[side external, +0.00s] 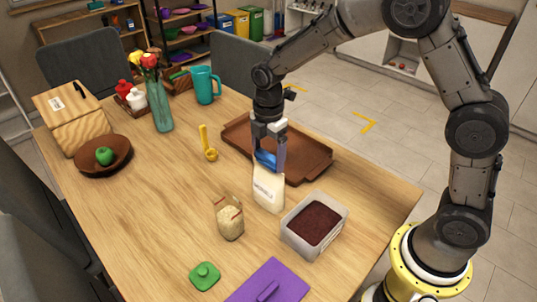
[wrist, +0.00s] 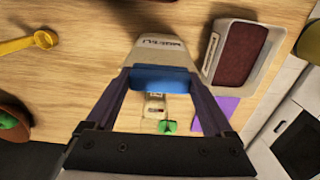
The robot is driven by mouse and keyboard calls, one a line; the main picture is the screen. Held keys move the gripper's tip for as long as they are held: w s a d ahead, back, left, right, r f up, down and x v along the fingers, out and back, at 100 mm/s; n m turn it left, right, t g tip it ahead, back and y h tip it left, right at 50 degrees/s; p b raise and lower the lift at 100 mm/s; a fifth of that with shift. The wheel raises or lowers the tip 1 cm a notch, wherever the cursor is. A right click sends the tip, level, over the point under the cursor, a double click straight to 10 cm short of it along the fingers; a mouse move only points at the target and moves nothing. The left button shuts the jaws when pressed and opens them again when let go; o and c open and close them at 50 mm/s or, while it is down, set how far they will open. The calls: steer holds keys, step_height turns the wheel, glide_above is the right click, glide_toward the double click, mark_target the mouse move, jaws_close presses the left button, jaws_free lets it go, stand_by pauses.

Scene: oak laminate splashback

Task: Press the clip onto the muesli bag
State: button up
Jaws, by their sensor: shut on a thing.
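The muesli bag (side external: 267,190) is a cream bag standing upright on the table, with dark lettering on its front. It also shows in the wrist view (wrist: 158,53). The blue clip (side external: 266,159) is at the top edge of the bag. In the wrist view the clip (wrist: 162,78) lies across between the two fingers. My gripper (side external: 268,156) points down over the bag and is shut on the clip. Whether the clip has closed over the bag's top edge cannot be told.
Right of the bag is a grey container (side external: 315,225) with dark red contents. A brown tray (side external: 308,160) lies behind. The table's left middle is clear.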

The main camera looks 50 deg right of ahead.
steer(key=shift+s+f, duration=0.2)
steer(key=shift+f, duration=0.6)
steer(key=o, duration=1)
steer(key=shift+o, duration=0.2)
steer(key=shift+w+r, duration=0.2)
steer(key=shift+r, duration=3.6)
jaws_close()
steer(key=shift+f, duration=0.7)
